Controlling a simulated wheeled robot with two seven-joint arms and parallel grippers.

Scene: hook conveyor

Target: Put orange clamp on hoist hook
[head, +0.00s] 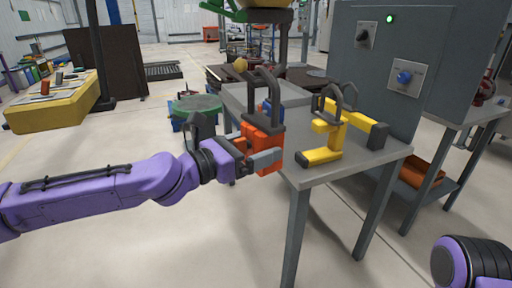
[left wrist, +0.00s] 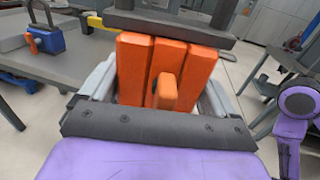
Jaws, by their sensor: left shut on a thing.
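The orange clamp (head: 269,150) has a dark loop handle on top and is held upright near the left end of the grey table (head: 337,170). My left gripper (head: 255,159) is shut on it. In the left wrist view the orange clamp (left wrist: 135,70) fills the space between the grey fingers, with a dark bar across its far end. I cannot make out the hoist hook for certain; a small yellowish rounded piece (head: 240,65) shows behind the clamp's handle. My right gripper is not in view.
A yellow clamp (head: 322,155) with a dark loop stands on the table, right of the orange one. A blue clamp (left wrist: 48,41) stands on the table too. A grey panel (head: 385,60) with a green light and knobs rises behind. The floor at the front is clear.

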